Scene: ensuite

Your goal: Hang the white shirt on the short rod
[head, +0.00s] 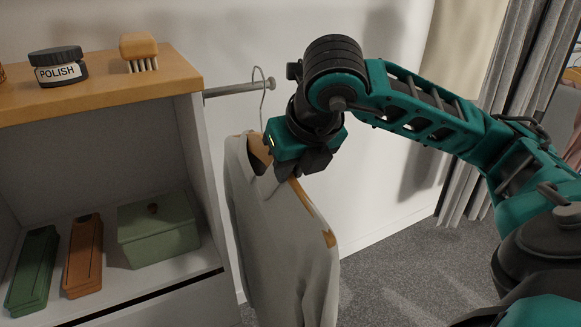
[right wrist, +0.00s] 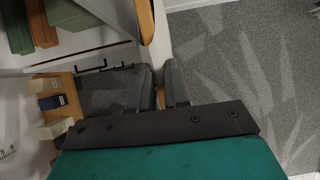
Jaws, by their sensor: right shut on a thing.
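The white shirt (head: 268,232), greyish in this light, hangs from a wooden hanger (head: 310,208) in the head view. My right gripper (head: 298,165) is shut on the hanger near its middle, below the wire hook (head: 262,104). The short rod (head: 238,89) sticks out to the right from the side of the cabinet. The curved top of the hook rises above the rod near its free end; I cannot tell whether it rests on the rod. In the right wrist view the dark fingers (right wrist: 162,88) are close together. My left gripper is not in view.
A polish jar (head: 58,67) and a brush (head: 139,52) stand on the wooden cabinet top (head: 105,92). A green lidded box (head: 158,235) and two narrow boxes, green (head: 33,270) and orange (head: 84,257), sit inside.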

